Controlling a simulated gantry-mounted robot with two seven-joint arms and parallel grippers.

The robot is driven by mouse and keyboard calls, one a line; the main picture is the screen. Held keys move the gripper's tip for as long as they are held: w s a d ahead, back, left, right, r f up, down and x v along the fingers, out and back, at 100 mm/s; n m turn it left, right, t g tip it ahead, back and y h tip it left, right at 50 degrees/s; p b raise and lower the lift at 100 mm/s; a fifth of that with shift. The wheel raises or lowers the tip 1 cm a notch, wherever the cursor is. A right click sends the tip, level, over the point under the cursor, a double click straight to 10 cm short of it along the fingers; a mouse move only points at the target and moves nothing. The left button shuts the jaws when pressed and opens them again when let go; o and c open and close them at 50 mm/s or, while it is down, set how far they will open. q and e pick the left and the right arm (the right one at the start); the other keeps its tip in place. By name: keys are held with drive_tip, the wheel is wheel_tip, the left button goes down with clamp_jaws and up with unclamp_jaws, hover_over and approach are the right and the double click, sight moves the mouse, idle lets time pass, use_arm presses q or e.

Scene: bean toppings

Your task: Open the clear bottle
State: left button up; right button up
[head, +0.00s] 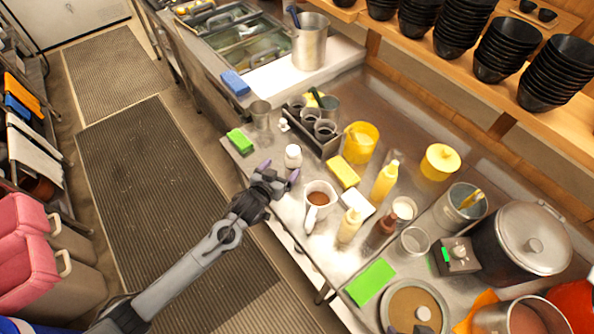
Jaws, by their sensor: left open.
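A small pale bottle with a white cap (293,156) stands upright near the front edge of the steel counter; it may be the clear bottle, but I cannot tell how clear it is. My left gripper (280,170) is just in front of it, with its purple-tipped fingers spread apart and nothing seen between them. I cannot tell whether a finger touches the bottle. My right gripper is not in view.
A green sponge (239,140) and a metal cup (260,115) are to the left. The floor mat (150,180) is clear.

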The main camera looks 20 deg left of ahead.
sight(289, 160)
use_arm(q)
drive_tip(key=shift+w+f, duration=0.15)
drive_tip(key=shift+w, duration=0.2)
drive_tip(key=x, duration=0.4)
drive_tip(key=shift+w+d, duration=0.1)
drive_tip(key=shift+d+b+x, duration=0.2)
drive_tip(key=shift+b+x, duration=0.2)
drive_tip(key=shift+x, duration=2.55)
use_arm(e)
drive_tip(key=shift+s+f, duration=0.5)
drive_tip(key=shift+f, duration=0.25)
use_arm(q)
drive_tip(key=shift+c, duration=0.5)
drive_tip(key=c, duration=1.3)
drive_tip(key=shift+c, duration=0.2)
wheel_tip(289, 160, up, 10)
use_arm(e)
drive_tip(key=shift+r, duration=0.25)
